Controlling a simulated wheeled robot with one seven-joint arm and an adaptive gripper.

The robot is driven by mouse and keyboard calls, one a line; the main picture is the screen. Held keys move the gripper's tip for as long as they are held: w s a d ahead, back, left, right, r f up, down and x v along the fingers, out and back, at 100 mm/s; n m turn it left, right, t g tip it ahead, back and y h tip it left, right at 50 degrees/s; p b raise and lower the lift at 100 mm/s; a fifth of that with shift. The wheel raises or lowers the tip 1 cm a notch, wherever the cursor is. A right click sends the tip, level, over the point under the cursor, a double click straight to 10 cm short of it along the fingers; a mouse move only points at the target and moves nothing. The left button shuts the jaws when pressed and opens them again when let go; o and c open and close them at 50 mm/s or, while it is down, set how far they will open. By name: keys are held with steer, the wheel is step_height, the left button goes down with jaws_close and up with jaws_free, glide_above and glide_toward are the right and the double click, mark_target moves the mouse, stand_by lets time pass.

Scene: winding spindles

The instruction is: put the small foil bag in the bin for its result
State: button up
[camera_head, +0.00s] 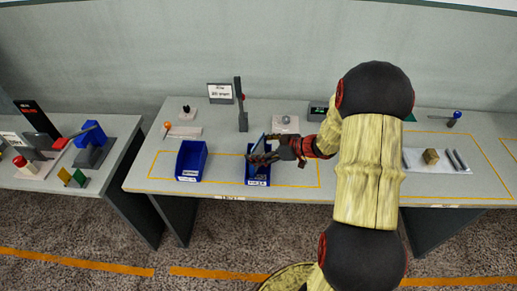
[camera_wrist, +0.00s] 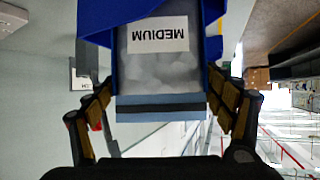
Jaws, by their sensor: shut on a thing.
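The foil bag (camera_wrist: 165,75) is grey with a blue-grey band along its lower edge in the wrist view. A white label reading MEDIUM, upside down, shows on its face. My gripper (camera_wrist: 165,108) has a finger on each side of the bag and is shut on it. In the head view my gripper (camera_head: 262,158) is at the right blue bin (camera_head: 258,181), and the bag (camera_head: 257,146) shows as a thin bluish sheet. I cannot tell how far the bag reaches into the bin. A left blue bin (camera_head: 191,161) stands beside it; the small bin labels are unreadable.
A dark post (camera_head: 241,105), a sign (camera_head: 220,92) and a small scale (camera_head: 285,123) stand behind the bins. My arm covers the table's middle right. A white tray (camera_head: 436,161) with a block lies at right. A side table (camera_head: 50,160) stands at left.

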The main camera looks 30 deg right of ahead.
steer(key=o, duration=1.3)
steer(key=shift+o, duration=0.2)
steer(key=shift+r, duration=0.1)
steer(key=shift+s+d+r, duration=0.2)
steer(key=p+v, duration=0.3)
steer(key=v, duration=0.8)
steer(key=w+d+r+m+t+h, duration=0.1)
steer(key=w+r+h, duration=0.25)
steer(key=r, duration=0.25)
steer(key=w+d+r+t+h, duration=0.1)
steer(key=w+r+h, duration=0.25)
steer(key=r, duration=0.25)
step_height(320, 180, up, 7)
steer(key=s+a+m+g+h, duration=0.1)
steer(key=m+h, duration=0.2)
steer(key=s+a+m+g+y, duration=0.2)
steer(key=s+a+g, duration=0.3)
steer(key=s+a, duration=1.8)
steer(key=shift+s+r+m+g+y, duration=0.25)
steer(key=shift+s+y, duration=0.45)
steer(key=shift+s, duration=0.45)
